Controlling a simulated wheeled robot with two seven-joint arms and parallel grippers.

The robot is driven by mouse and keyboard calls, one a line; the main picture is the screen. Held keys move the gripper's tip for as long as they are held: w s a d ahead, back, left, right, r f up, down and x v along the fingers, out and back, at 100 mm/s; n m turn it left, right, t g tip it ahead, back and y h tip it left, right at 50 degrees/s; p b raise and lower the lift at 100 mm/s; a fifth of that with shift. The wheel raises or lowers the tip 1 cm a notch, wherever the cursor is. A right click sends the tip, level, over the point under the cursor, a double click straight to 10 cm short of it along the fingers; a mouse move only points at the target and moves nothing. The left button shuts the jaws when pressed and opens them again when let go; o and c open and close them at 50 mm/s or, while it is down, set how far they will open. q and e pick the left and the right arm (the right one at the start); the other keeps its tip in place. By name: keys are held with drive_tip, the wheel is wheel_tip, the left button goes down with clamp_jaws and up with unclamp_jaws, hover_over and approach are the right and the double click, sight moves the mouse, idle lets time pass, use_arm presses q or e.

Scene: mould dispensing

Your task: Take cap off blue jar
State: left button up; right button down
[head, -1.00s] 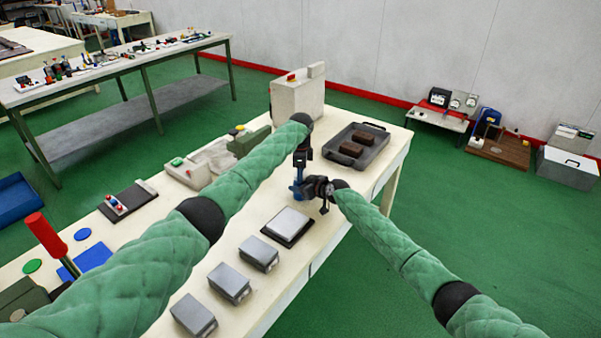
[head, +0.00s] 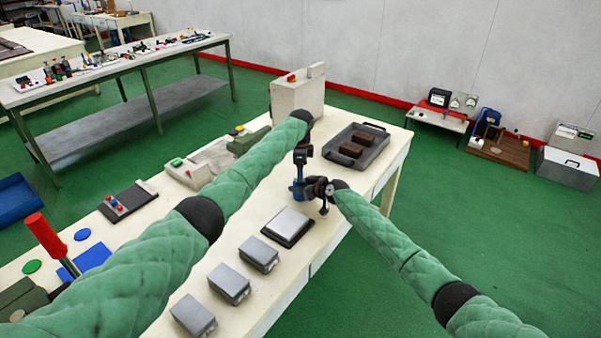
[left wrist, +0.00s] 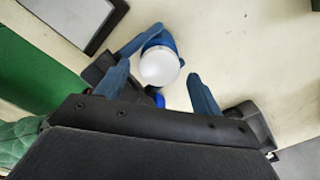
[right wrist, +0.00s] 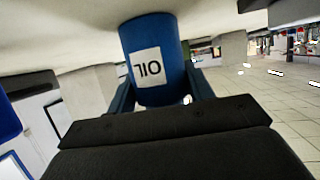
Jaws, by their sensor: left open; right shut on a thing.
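The blue jar (right wrist: 155,60) has a white label reading OIL, which appears upside down in the right wrist view. My right gripper (right wrist: 160,92) is shut on its body, one finger on each side. The white cap (left wrist: 159,66) shows from above in the left wrist view, on top of the jar. My left gripper (left wrist: 161,85) is open above it, its blue fingers apart on either side near the cap. In the head view, both grippers meet over the table, the left (head: 299,187) above the right (head: 310,190); the jar is mostly hidden there.
A dark tray (head: 378,158) with brown blocks stands behind the grippers. A silver-topped plate (head: 287,226) lies close in front, with several grey metal boxes (head: 230,284) nearer. A beige machine (head: 290,100) stands at the back left. The table's right edge is close.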

use_arm(q)
wheel_tip(320, 180, up, 3)
drive_tip(key=shift+r, duration=0.15)
drive_tip(key=shift+c, duration=0.4)
drive_tip(key=shift+r+m, duration=1.1)
drive_tip(key=shift+r, duration=0.35)
drive_tip(key=shift+f, duration=3.8)
drive_tip(key=shift+c, duration=0.4)
drive_tip(key=c, duration=0.9)
drive_tip(key=shift+n, duration=1.7)
drive_tip(key=o, duration=1.1)
drive_tip(key=shift+c, duration=0.2)
